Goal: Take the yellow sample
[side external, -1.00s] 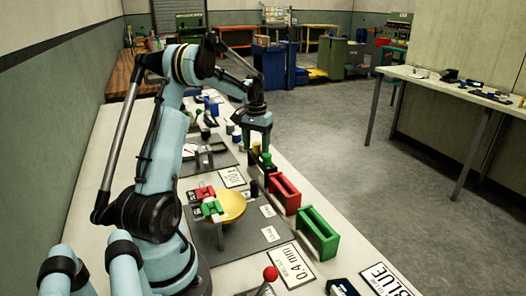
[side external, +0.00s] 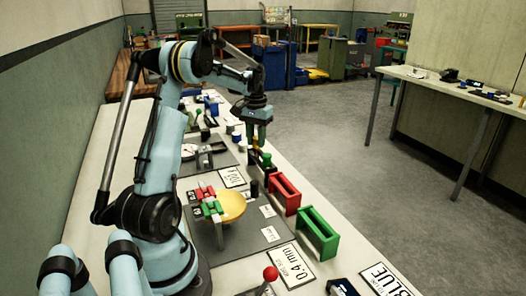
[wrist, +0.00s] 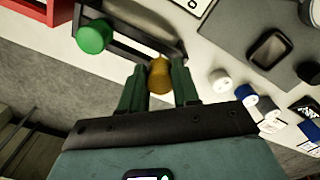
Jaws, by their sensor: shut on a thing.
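The yellow sample (wrist: 160,76) sits between the two fingertips of my gripper (wrist: 158,82) in the wrist view. My gripper is shut on it, with a finger against each side. In the side external view my gripper (side external: 257,146) points down over the dark rack (side external: 259,166) at the table's right edge. The rack (wrist: 126,40) also shows beside the yellow sample in the wrist view. Whether the sample's lower end is still in the rack is hard to tell. A green sample (wrist: 94,37) stands at the rack's other end.
A red bin (side external: 284,196) and a green bin (side external: 317,235) stand along the table edge, nearer the camera. White and blue cylinders (wrist: 221,82) stand to the right in the wrist view. Open floor lies beyond the table.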

